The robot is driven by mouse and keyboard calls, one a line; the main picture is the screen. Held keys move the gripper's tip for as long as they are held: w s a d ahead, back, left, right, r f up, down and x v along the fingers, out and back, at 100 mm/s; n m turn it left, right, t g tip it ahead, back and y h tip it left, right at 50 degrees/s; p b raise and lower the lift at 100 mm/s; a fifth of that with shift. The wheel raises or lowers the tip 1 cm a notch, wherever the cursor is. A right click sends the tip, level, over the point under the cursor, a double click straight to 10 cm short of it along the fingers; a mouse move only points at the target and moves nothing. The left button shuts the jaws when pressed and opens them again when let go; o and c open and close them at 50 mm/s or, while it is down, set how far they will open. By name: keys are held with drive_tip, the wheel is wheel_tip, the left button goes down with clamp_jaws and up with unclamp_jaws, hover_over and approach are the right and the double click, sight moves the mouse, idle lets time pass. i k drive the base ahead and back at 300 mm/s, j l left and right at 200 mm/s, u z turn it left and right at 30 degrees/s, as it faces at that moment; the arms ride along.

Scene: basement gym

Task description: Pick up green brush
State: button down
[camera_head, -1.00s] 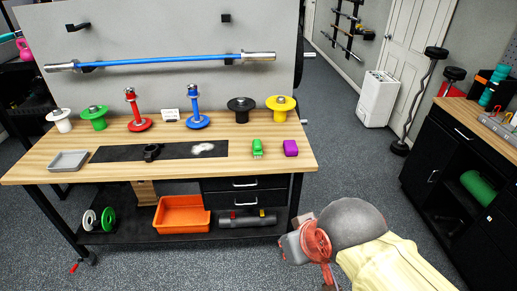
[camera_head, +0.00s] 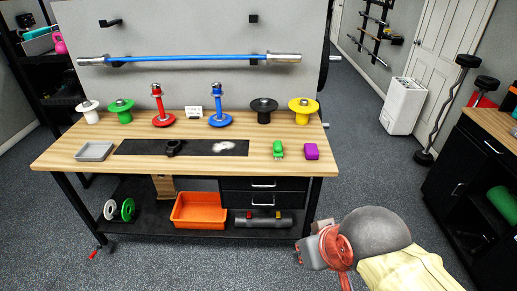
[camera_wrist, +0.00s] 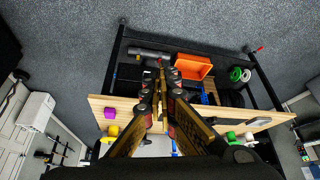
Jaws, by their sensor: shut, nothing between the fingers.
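The green brush (camera_head: 278,151) lies on the wooden workbench top (camera_head: 65,150), near its front edge, just left of a purple block (camera_head: 311,151). In the wrist view I cannot make out the brush; my fingers cover the middle of the bench there. My gripper (camera_wrist: 160,78) is shut and empty in the wrist view, with the bench beyond it. In the head view my arm is at the lower right, in front of the bench and apart from the brush.
A black mat (camera_head: 135,147), a grey tray (camera_head: 96,151) and several coloured spool-like stands share the bench top. A blue bar (camera_head: 190,57) hangs on the back panel. An orange bin (camera_head: 199,222) sits on the lower shelf.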

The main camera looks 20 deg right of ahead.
sight(277, 145)
drive_tip(key=i+l+u, duration=0.75)
drive_tip(key=i+l, duration=0.2)
drive_tip(key=i+l+u, duration=0.4)
drive_tip(key=l, duration=0.25)
